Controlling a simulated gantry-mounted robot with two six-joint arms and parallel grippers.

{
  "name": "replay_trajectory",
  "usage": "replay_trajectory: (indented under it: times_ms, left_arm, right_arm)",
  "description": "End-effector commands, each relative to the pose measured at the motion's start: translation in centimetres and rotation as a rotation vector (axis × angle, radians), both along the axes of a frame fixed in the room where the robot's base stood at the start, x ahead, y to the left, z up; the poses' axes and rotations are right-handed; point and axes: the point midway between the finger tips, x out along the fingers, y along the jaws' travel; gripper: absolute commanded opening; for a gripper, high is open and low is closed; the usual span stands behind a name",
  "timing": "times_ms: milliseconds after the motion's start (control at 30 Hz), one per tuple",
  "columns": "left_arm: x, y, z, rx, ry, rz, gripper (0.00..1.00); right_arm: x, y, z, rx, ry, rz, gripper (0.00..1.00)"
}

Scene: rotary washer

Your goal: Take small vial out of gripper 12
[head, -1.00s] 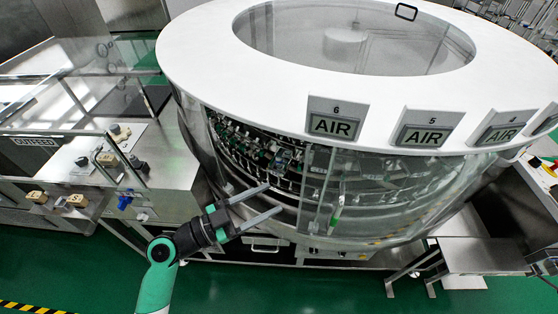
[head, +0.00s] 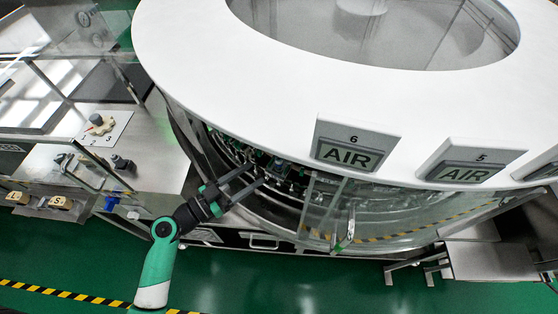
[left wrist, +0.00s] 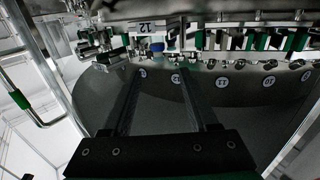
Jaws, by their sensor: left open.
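My right gripper is not in view.
The washer's white round top (head: 200,60) overhangs the opening. A clear door panel (head: 325,208) with a handle stands just right of my fingers. More grippers with green parts (left wrist: 262,41) line the carousel to the right. A steel outfeed table (head: 150,165) stands at left.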

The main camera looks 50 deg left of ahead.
Motion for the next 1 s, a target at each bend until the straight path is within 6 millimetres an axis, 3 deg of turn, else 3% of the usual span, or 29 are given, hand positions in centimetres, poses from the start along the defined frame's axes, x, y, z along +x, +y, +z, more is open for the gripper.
replay_trajectory:
  times_ms: [133,367,633,900,1000]
  left_arm:
    - [2.5,-0.4,0.1,0.002,-0.001,-0.004,0.6]
    - [3.4,-0.5,0.0,0.001,-0.001,-0.002,0.6]
    - [7.5,-1.4,-0.4,0.002,-0.001,-0.002,0.6]
    - [8.1,-1.4,-0.5,0.001,0.0,0.0,0.6]
    - [8.1,-1.4,-0.5,0.001,0.0,0.0,0.43]
  right_arm:
    - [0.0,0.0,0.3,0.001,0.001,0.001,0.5]
    - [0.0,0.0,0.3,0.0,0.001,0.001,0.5]
    - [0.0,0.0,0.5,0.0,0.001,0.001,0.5]
    - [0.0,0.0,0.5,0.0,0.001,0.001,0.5]
    - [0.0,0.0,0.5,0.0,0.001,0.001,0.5]
